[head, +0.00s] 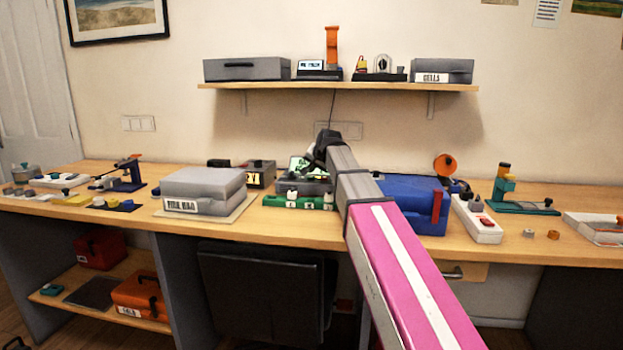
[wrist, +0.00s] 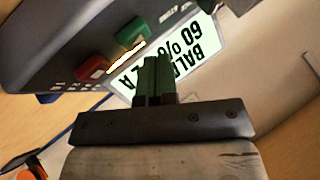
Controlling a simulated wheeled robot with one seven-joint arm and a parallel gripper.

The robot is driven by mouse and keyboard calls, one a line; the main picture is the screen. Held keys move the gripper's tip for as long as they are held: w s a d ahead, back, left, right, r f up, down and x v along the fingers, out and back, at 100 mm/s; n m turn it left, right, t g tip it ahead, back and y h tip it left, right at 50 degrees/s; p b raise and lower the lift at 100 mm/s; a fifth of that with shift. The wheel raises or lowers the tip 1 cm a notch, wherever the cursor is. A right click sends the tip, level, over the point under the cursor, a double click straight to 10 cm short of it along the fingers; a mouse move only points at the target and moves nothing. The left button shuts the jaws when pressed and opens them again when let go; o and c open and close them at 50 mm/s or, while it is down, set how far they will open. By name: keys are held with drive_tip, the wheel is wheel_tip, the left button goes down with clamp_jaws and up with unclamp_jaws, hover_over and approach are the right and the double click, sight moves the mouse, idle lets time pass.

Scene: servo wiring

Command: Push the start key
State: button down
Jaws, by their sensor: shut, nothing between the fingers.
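A dark grey charger-like device (wrist: 60,45) fills the upper left of the wrist view. It has a green key (wrist: 132,30), a red key (wrist: 93,68) and a lit display (wrist: 180,55) reading partly "BAL" and "60%". Small lettering beside the green key is too blurred to read surely. My gripper (wrist: 154,60) is shut and empty, its tips in front of the display, beside the green key. I see no clear contact. In the head view the device (head: 302,183) stands mid-table, partly hidden by my gripper and arm.
A green strip (head: 290,201) lies in front of the device. A grey case (head: 203,190) stands to the left and a blue case (head: 418,203) to the right. A shelf (head: 340,87) with boxes hangs above. In the wrist view an orange-and-black object (wrist: 28,170) lies at lower left.

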sight(313, 177)
drive_tip(key=shift+r, duration=0.1)
drive_tip(key=shift+r, duration=2.4)
